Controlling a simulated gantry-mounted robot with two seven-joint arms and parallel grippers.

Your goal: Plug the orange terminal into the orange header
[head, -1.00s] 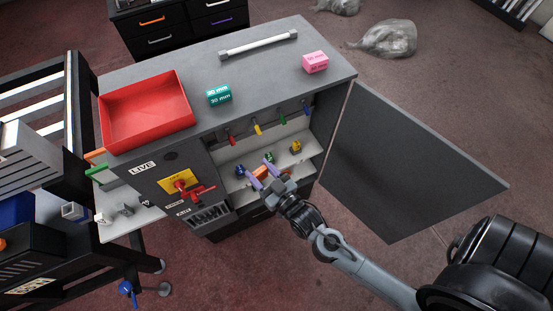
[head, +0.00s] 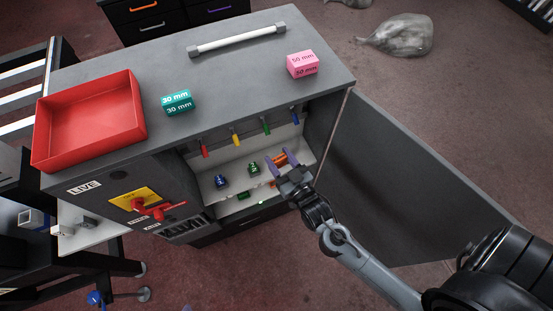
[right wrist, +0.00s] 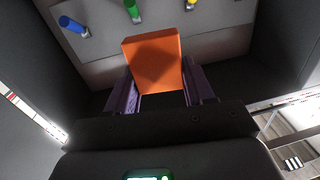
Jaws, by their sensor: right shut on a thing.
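My right gripper (head: 282,159) has purple fingers and is inside the open cabinet, at the right end of its shelf. It is shut on an orange block, which I take for the orange terminal (right wrist: 153,62); in the right wrist view this stands between the two fingers. In the head view only a little orange shows between the fingertips. I cannot pick out the orange header; small reddish parts (head: 244,195) show low at the shelf front, too small to tell. My left gripper is not in view.
A green block (head: 253,168) and a blue block (head: 221,182) stand on the shelf left of the gripper. Red, yellow, green and blue pieces hang above. The open cabinet door (head: 390,185) is to the right. A red tray (head: 90,120) lies on top.

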